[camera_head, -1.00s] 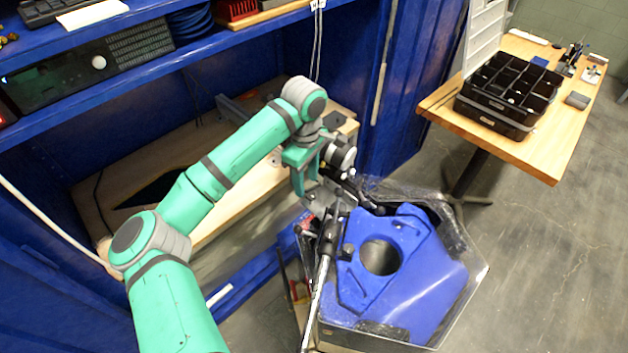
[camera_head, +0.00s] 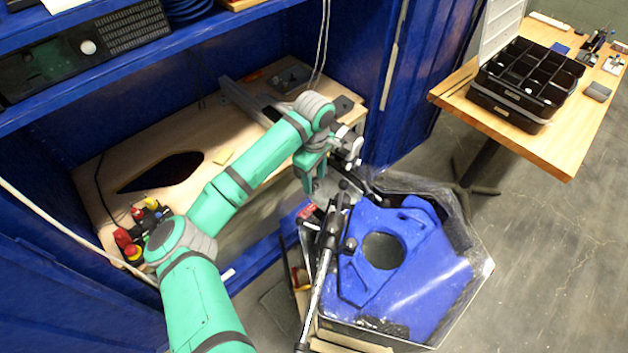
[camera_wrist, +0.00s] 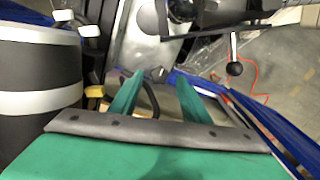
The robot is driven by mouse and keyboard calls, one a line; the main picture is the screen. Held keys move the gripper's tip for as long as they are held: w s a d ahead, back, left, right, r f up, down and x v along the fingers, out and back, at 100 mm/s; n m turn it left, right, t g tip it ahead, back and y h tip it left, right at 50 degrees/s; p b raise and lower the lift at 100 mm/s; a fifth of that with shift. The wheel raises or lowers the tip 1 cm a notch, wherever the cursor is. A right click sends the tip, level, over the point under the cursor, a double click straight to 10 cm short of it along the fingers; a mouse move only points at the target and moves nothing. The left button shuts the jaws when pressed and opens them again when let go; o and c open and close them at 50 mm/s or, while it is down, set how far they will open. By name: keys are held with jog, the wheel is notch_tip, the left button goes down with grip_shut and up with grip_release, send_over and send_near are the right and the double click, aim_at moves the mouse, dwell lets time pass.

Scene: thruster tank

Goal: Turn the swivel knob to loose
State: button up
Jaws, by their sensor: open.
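In the wrist view a lever with a black ball knob (camera_wrist: 234,68) stands to the right of my gripper; I cannot be sure it is the swivel knob. A small dark bolt head or knob (camera_wrist: 157,74) shows between the fingertips. My gripper (camera_wrist: 159,84) is open, its two green fingers apart with nothing held. In the head view my gripper (camera_head: 311,188) hangs at the left rim of the clear tank (camera_head: 484,275), beside the black motor fittings and long shaft (camera_head: 322,265). Whether it touches them I cannot tell.
A blue moulded body (camera_head: 420,285) with a round hole fills the tank. A wooden bench (camera_head: 115,180) in a blue cabinet lies behind my arm. A table (camera_head: 550,158) with a black compartment box (camera_head: 525,82) stands at right.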

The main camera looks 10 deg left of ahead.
jog(key=shift+f, duration=0.75)
jog(key=shift+c, duration=0.6)
jog(key=c, duration=1)
jog(key=shift+o, duration=0.4)
